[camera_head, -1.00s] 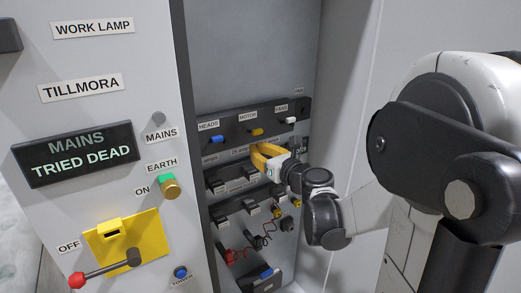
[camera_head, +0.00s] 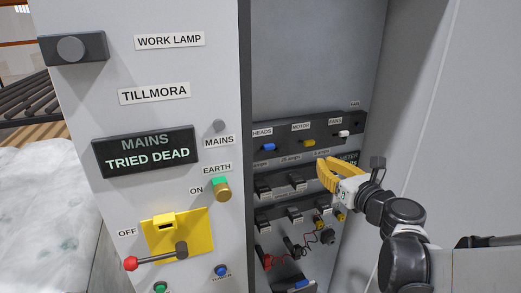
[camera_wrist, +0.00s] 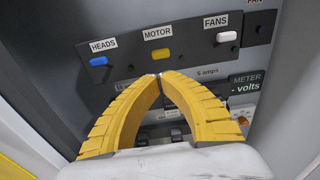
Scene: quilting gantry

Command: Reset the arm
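My gripper (camera_head: 322,168) has two yellow ribbed fingers and is in front of the open cabinet, below the FANS switch and left of the METER label. In the wrist view the fingertips (camera_wrist: 161,77) meet, with nothing visible between them. They overlap the panel just below the row of HEADS, MOTOR and FANS switches. The gap between tips and panel is hard to judge. My fingers hide part of the lower panel.
The row holds a blue HEADS switch (camera_head: 267,148), a yellow MOTOR switch (camera_head: 307,143) and a white FANS switch (camera_head: 342,134). The display (camera_head: 146,152) reads MAINS TRIED DEAD. A yellow plate (camera_head: 165,236) carries a red-knobbed lever (camera_head: 131,264). Black holders and leads sit lower inside the cabinet.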

